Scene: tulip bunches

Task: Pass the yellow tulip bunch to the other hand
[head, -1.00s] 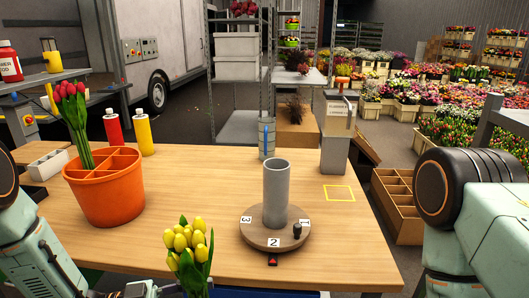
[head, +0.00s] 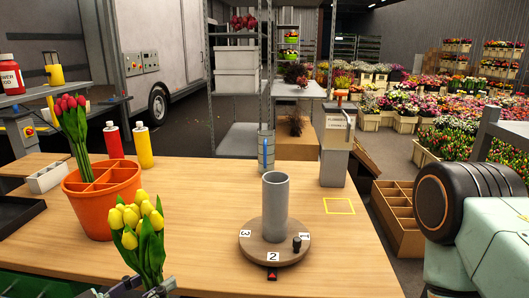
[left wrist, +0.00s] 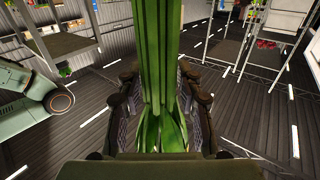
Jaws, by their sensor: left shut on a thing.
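The yellow tulip bunch (head: 140,222) is upright at the lower left of the head view, in front of the orange pot, with yellow heads on top and green leaves below. My left gripper (head: 148,290) is at the bottom edge of that view, shut on the stems below the heads. In the left wrist view the green stems (left wrist: 166,50) run between the two dark fingers of my left gripper (left wrist: 166,90). My right gripper is out of view; only part of my right arm shows at the right of the head view.
The orange divided pot (head: 100,205) holds red tulips (head: 72,125). A grey cylinder (head: 275,205) stands on a round numbered turntable (head: 255,250). Red (head: 113,140) and yellow bottles (head: 143,148) stand behind the pot. The yellow-outlined square (head: 339,206) is empty, and the table's right front is clear.

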